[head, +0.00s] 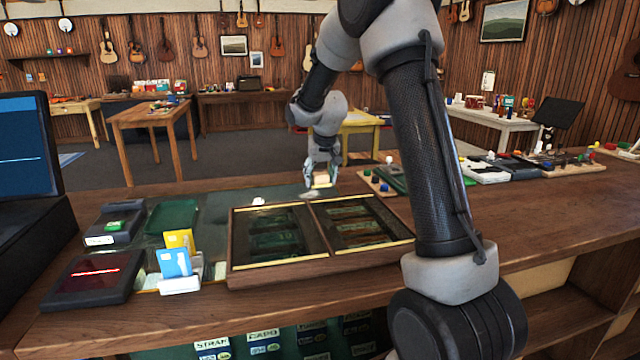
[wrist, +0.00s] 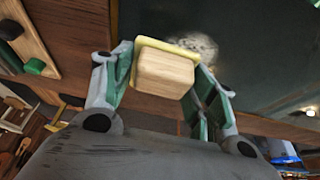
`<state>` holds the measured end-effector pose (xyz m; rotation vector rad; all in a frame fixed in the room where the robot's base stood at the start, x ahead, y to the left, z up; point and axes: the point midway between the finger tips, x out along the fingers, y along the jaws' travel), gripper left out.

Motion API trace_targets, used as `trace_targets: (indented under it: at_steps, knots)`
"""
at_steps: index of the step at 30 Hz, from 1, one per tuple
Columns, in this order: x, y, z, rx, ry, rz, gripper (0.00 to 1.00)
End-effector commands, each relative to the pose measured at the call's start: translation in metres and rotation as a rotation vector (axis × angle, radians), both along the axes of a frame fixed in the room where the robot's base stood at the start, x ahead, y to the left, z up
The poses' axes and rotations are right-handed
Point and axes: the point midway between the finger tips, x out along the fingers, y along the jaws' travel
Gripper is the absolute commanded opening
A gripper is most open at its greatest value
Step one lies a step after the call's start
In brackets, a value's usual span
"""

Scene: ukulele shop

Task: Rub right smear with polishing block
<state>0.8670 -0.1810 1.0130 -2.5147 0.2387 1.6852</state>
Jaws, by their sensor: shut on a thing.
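My gripper (head: 322,176) is shut on the polishing block (wrist: 165,72), a pale wooden block with a yellow pad on its far face. In the head view the block (head: 322,182) is held low over the back of the dark glass counter panel (head: 215,205). The right smear (head: 308,195) is a whitish patch on the glass just left of and below the block. In the wrist view the smear (wrist: 200,46) shows beside the pad, partly hidden by the block. I cannot tell whether the pad touches the glass. Another white patch (head: 258,201) lies farther left.
A wood-framed display case (head: 232,250) stands in front of the smears. A card holder (head: 180,285) and dark devices (head: 92,278) sit at left. A board with colored knobs (head: 377,184) is close to the right of my gripper.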

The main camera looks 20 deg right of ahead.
Motion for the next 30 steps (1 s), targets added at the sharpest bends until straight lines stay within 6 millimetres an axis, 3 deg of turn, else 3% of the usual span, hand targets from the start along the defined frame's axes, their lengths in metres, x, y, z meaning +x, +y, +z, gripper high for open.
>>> trace_targets:
  at_steps: [15,30]
  knots:
    - [-0.006,0.003,0.045,0.0,-0.003,0.0,0.31]
    - [-0.007,0.003,0.048,0.001,-0.002,0.0,0.31]
